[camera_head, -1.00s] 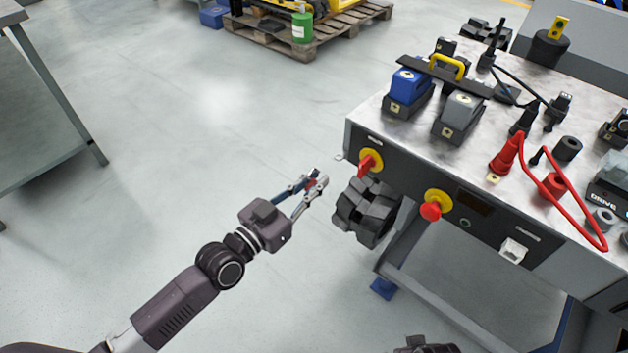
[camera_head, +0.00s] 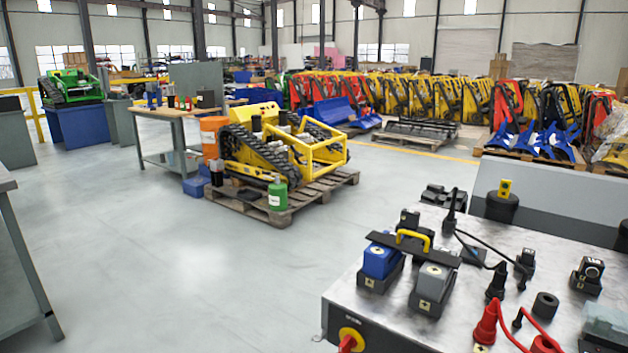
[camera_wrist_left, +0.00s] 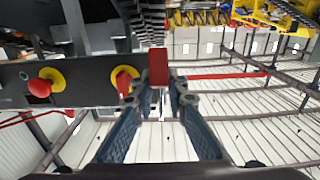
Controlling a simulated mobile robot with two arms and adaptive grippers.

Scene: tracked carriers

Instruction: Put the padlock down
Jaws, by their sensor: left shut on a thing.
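The padlock (camera_wrist_left: 158,67) shows in the left wrist view as a red block at the tips of my left gripper (camera_wrist_left: 158,92). The gripper is shut on it, with one blue-grey finger on each side. Its shackle cannot be made out clearly. The padlock is held in the air, near the dark front panel (camera_wrist_left: 85,84) of the bench, which shows behind it and to the left. My left gripper and the padlock are out of the head view. My right gripper is in neither view.
The panel carries two red knobs on yellow plates, one (camera_wrist_left: 123,80) close to the left finger and one (camera_wrist_left: 42,85) farther left. The bench top (camera_head: 385,325) holds battery units, cables and plugs. Open floor (camera_head: 180,275) lies left of the bench; a pallet (camera_head: 300,197) bears a yellow tracked machine (camera_head: 270,150).

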